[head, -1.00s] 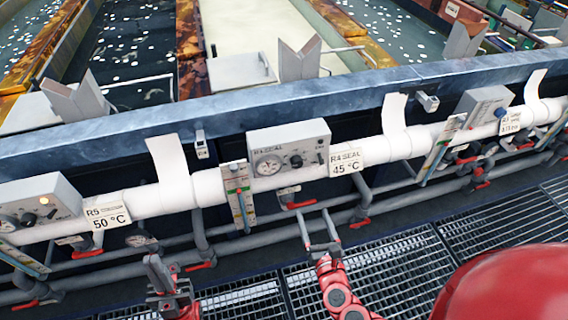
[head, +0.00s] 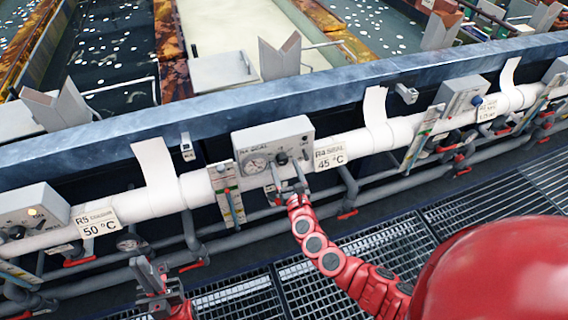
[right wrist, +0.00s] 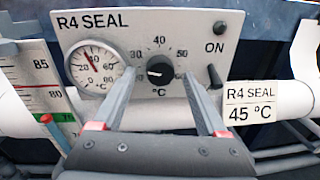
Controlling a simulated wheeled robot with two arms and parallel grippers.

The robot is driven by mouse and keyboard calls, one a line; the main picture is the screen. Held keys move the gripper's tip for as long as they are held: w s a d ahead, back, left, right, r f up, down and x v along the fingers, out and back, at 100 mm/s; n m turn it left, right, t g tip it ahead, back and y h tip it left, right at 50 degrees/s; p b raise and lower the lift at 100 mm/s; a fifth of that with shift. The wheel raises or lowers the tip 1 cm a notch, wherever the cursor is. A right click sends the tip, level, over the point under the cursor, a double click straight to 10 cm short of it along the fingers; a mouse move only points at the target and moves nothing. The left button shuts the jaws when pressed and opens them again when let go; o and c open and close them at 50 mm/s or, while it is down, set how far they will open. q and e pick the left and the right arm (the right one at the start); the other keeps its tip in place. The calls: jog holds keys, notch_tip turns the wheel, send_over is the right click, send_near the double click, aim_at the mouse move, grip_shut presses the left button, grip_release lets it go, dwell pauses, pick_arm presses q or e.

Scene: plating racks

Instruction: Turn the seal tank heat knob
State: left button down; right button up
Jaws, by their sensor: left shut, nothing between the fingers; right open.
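The seal tank heat knob (right wrist: 159,70) is a small black dial on the grey R4 SEAL control box (right wrist: 120,22). A scale marked 30, 40 and 50 °C surrounds it. The knob (head: 281,158) and box (head: 302,128) also show in the head view. My right gripper (right wrist: 157,80) is open, its two fingers reaching toward the panel on either side of the knob. I cannot tell whether they touch it. In the head view my right gripper (head: 287,174) is just in front of the box. My left gripper (head: 151,275) is shut and empty, low at the left.
A round gauge (right wrist: 92,67) sits left of the knob and an ON switch (right wrist: 214,77) right of it. A label (right wrist: 250,103) reads R4 SEAL 45 °C. A white pipe (head: 350,143) runs along the tank front, above grey pipes with red valve handles.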

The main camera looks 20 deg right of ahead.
jog(key=shift+w, duration=0.7)
grip_shut()
